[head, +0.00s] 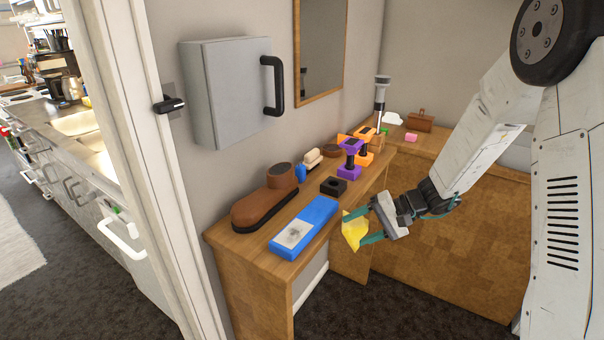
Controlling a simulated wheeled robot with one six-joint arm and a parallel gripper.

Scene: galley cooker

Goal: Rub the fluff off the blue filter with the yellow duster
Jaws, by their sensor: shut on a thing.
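The blue filter (318,214) lies flat near the front end of the wooden counter. A pale panel on its nearer half carries a grey, fuzzy patch of fluff (293,234). My gripper (371,228) is shut on the yellow duster (353,231). It holds the duster to the right of the filter, beside the counter's edge, and apart from the filter in the picture. Part of the duster is hidden behind the fingers.
A brown shoe-shaped thing (262,210) lies left of the filter along the wall. A dark block (333,186) and purple (350,160) and orange things stand farther back. A grey wall cabinet (228,90) with a black handle hangs above. Floor is open right of the counter.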

